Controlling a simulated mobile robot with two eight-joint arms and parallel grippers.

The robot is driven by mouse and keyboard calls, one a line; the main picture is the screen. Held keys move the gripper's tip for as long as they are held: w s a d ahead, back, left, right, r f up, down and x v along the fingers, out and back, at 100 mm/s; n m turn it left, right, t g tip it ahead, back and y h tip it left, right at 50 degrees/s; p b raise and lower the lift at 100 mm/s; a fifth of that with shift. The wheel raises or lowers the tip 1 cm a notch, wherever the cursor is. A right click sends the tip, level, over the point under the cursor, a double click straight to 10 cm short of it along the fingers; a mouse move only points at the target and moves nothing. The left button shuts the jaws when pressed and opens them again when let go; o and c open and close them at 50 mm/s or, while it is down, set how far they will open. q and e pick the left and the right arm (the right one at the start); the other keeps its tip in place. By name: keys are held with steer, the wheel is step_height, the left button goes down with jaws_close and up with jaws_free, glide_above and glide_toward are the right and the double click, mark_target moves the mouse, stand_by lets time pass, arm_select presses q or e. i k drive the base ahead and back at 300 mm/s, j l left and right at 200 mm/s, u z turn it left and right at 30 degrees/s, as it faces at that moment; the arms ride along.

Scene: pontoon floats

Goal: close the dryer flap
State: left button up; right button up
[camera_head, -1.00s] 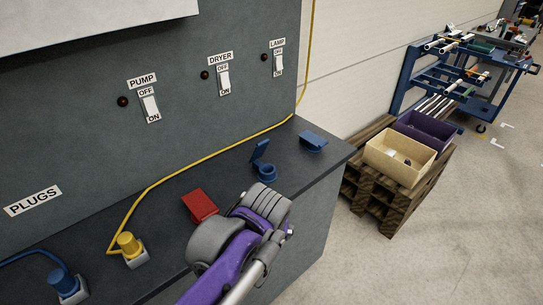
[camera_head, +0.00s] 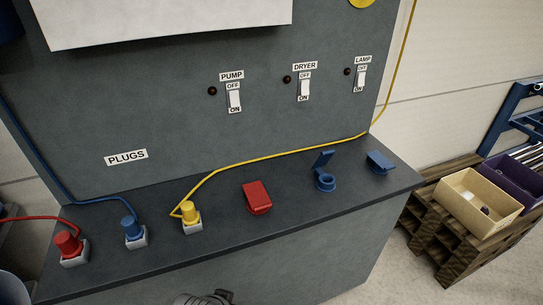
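A blue socket (camera_head: 325,182) stands on the dark grey ledge below the switch labelled DRYER. Its blue flap (camera_head: 322,158) is raised and tilted back, so the round opening shows. To its right, a second blue flap (camera_head: 380,163) lies shut below the LAMP switch. To its left, a red flap (camera_head: 256,197) lies shut, roughly below the PUMP switch. Neither gripper's fingers show. Only a small grey part of one of my arms shows at the bottom edge, well in front of the ledge; I cannot tell which arm.
Red (camera_head: 68,244), blue (camera_head: 130,228) and yellow (camera_head: 189,213) plugs with cables sit on the ledge's left. The yellow cable (camera_head: 290,156) runs along the wall behind the flaps. A beige bin (camera_head: 478,205) stands on a wooden pallet at right. Space above the ledge is clear.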

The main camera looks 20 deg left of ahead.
mark_target(325, 157)
steer(key=i+l+u, duration=0.1)
steer(key=u, duration=0.3)
steer(key=l+u, duration=0.45)
steer(key=i+l+u, duration=0.1)
steer(key=u, duration=0.3)
steer(key=l+u, duration=0.25)
steer(key=l, duration=0.3)
steer(key=k+l+u, duration=0.25)
steer(key=l, duration=0.3)
steer(key=i+l, duration=0.05)
steer(key=i, duration=0.05)
